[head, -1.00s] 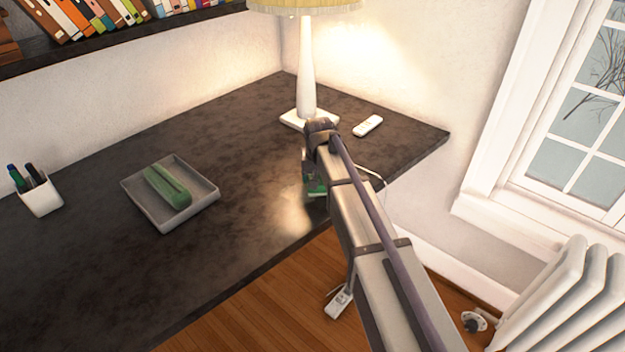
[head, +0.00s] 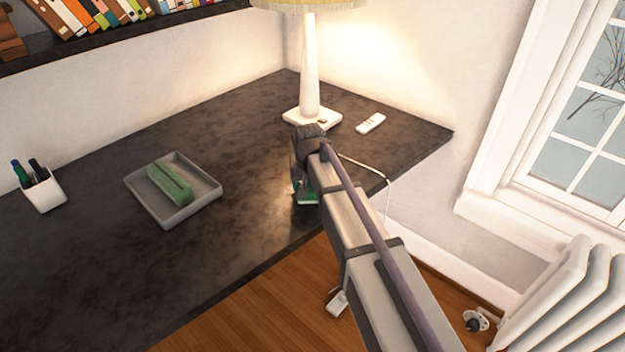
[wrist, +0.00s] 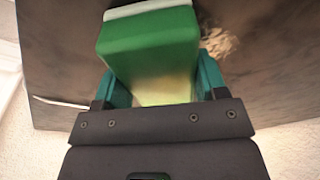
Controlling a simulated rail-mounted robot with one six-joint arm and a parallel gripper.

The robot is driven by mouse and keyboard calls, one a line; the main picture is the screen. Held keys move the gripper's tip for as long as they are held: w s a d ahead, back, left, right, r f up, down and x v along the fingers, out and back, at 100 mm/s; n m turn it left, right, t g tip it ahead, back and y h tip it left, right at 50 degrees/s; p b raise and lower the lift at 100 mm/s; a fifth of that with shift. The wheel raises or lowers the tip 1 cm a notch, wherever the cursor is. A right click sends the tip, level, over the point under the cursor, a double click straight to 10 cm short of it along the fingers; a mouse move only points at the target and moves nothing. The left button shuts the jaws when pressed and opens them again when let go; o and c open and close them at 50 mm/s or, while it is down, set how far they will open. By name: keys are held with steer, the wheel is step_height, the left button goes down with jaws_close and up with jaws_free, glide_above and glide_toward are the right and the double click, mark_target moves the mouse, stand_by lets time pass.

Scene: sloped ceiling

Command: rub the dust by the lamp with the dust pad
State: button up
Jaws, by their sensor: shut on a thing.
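My gripper (wrist: 155,82) is shut on the dust pad (wrist: 150,45), a green block with a pale far edge, held between teal fingers. In the head view the pad's green (head: 307,198) shows low at the desk, partly behind my arm. A tan, streaky dust patch (wrist: 219,43) lies on the dark desk just right of the pad in the wrist view. Its full extent is hidden by the pad. The lamp (head: 310,75), with a white stem, square base and fringed shade, stands behind my gripper. I cannot tell whether the pad touches the desk.
The dark desk (head: 100,255) bears a grey tray (head: 216,188) holding a green case (head: 171,182), a white pen cup (head: 45,192) and a white remote (head: 371,123). A white cord (head: 388,195) hangs over the desk's right edge. Desk space between tray and gripper is clear.

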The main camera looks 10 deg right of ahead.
mark_target(288, 195)
steer(key=shift+s+a, duration=1.95)
steer(key=shift+a, duration=0.15)
steer(key=shift+w+a+r, duration=0.1)
steer(key=shift+w+a, duration=0.85)
steer(key=shift+w, duration=0.25)
steer(key=shift+w+d, duration=1.7)
steer(key=shift+d, duration=0.15)
steer(key=shift+w+d, duration=1.7)
steer(key=shift+d, duration=0.15)
steer(key=shift+w+d, duration=0.15)
steer(key=shift+d, duration=0.05)
steer(key=shift+s+a+f, duration=0.2)
steer(key=shift+s+a, duration=1.1)
steer(key=shift+s, duration=0.05)
steer(key=shift+s+a+r, duration=0.1)
steer(key=shift+s+a, duration=1.05)
steer(key=shift+a, duration=0.15)
steer(key=shift+s+a+r, duration=0.1)
steer(key=shift+s+a, duration=1)
steer(key=shift+a, duration=0.2)
